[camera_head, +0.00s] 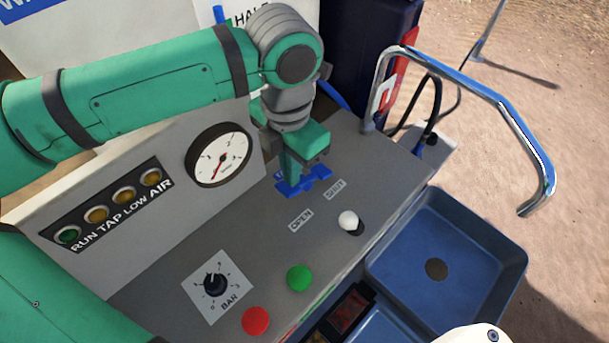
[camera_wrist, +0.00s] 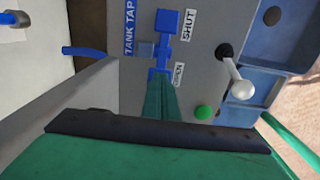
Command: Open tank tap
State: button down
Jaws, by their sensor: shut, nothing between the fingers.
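The blue tank tap (camera_head: 318,174) sits on the grey panel behind the OPEN (camera_head: 300,220) and SHUT (camera_head: 335,188) labels. In the wrist view the blue tap (camera_wrist: 166,24) lies beside the TANK TAP label. One end is near SHUT and the other near OPEN. My gripper (camera_head: 291,181) points down at the tap's left end, its fingers together. In the wrist view my shut fingertips (camera_wrist: 160,78) overlap the end near OPEN. I cannot tell whether they touch it. The fingers hide part of the tap.
A white-knobbed lever (camera_head: 348,220) stands right of the labels. A green button (camera_head: 300,278), red button (camera_head: 255,321) and BAR dial (camera_head: 215,284) are nearer. A gauge (camera_head: 218,155) is on the upright panel behind. A chrome rail (camera_head: 480,88) and blue basin (camera_head: 465,225) are at right.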

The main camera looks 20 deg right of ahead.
jog(key=shift+f, duration=1.65)
dwell(1.1)
jog(key=shift+r, duration=3.5)
